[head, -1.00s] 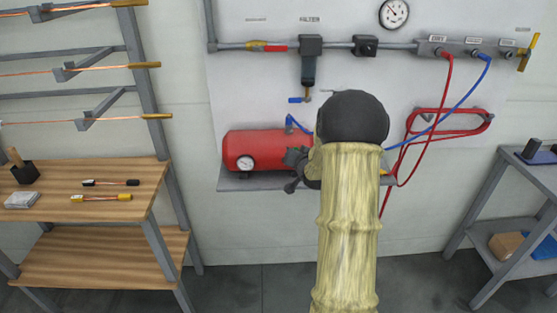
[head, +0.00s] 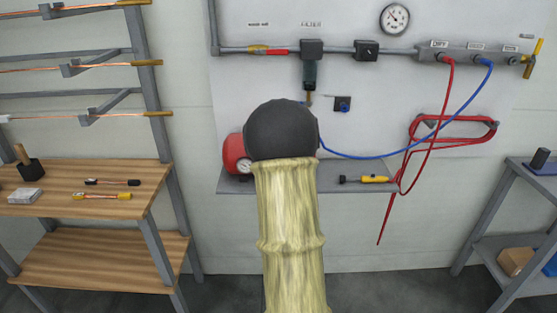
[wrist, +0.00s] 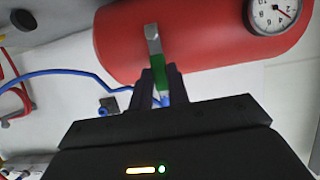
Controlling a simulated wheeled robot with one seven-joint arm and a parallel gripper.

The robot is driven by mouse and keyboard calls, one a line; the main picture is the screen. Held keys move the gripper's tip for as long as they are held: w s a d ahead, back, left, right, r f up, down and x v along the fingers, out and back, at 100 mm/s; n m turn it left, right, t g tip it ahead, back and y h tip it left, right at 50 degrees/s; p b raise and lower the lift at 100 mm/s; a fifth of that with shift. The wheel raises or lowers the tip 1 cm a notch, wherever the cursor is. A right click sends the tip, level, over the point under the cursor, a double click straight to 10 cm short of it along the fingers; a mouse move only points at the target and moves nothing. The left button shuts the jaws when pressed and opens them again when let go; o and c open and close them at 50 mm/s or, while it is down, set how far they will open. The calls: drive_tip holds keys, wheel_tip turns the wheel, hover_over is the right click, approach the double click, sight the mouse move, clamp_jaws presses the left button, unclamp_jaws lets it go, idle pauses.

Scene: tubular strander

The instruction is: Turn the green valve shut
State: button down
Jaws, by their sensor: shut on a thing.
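The green valve lever (wrist: 159,72), with a bare metal end, shows in the wrist view in front of the red tank (wrist: 200,32). My gripper (wrist: 160,76) is shut on the green part, with one dark finger on each side of it. The metal end sticks out past the fingertips. In the head view my arm and its dark wrist hide the gripper, the green valve and most of the red tank (head: 237,155).
The tank sits on a grey wall shelf (head: 335,184) with a yellow-handled tool (head: 372,179). A blue hose (head: 400,153) and a red hose (head: 406,165) hang right of my arm. A wooden bench (head: 100,205) stands left. Floor space lies between bench and right rack.

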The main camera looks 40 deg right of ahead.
drive_tip(key=shift+s+f, duration=0.1)
drive_tip(key=shift+f, duration=0.2)
drive_tip(key=c, duration=1.5)
unclamp_jaws()
drive_tip(key=shift+o, duration=0.8)
drive_tip(key=shift+r, duration=0.15)
drive_tip(key=v, duration=1.7)
drive_tip(key=shift+r+b, duration=0.2)
drive_tip(key=shift+b, duration=0.25)
drive_tip(key=shift+s+a, duration=0.1)
drive_tip(key=shift+a, duration=0.05)
